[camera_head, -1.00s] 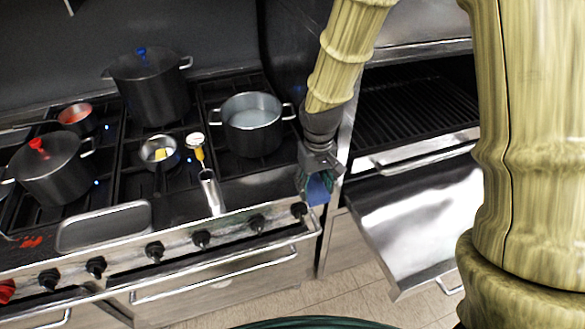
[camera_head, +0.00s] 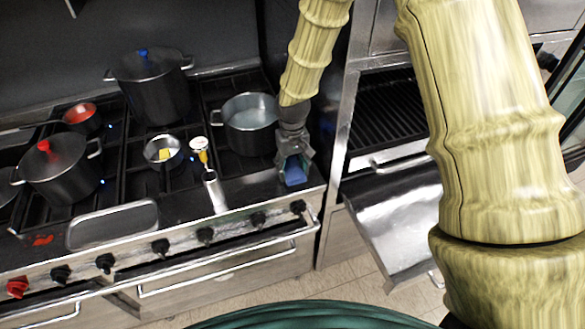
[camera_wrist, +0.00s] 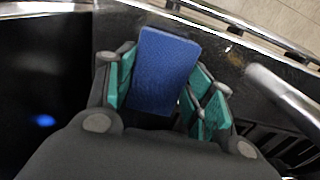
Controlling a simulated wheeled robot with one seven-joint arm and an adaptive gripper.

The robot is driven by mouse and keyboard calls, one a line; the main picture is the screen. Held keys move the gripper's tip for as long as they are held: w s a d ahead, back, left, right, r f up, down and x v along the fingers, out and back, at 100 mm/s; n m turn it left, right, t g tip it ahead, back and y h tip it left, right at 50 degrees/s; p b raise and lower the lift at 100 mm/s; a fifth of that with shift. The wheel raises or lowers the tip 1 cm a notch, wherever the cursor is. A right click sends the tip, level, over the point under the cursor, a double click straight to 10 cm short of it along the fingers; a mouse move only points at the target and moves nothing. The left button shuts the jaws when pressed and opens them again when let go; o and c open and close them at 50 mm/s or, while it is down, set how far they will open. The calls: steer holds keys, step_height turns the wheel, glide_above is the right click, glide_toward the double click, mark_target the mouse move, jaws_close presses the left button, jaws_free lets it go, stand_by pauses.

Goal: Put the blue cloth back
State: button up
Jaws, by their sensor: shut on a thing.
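The blue cloth (camera_head: 295,176) is a small flat blue piece between the fingers of my gripper (camera_head: 294,168). My gripper is shut on it, over the front right part of the stove top. In the wrist view, the blue cloth (camera_wrist: 166,70) stands up between the green finger pads of my gripper (camera_wrist: 165,88). I cannot tell whether the cloth touches the stove's front ledge.
A pot of pale liquid (camera_head: 250,124) stands just behind my gripper. Lidded pots, one being the red-knobbed pot (camera_head: 60,168), stand left. An open oven door (camera_head: 395,225) is at right.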

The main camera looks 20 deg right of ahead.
mark_target(292, 169)
steer(key=shift+f+p, duration=0.3)
steer(key=shift+f, duration=0.6)
steer(key=o, duration=1.1)
steer(key=shift+c, duration=0.2)
step_height(292, 169, up, 12)
steer(key=b, duration=0.4)
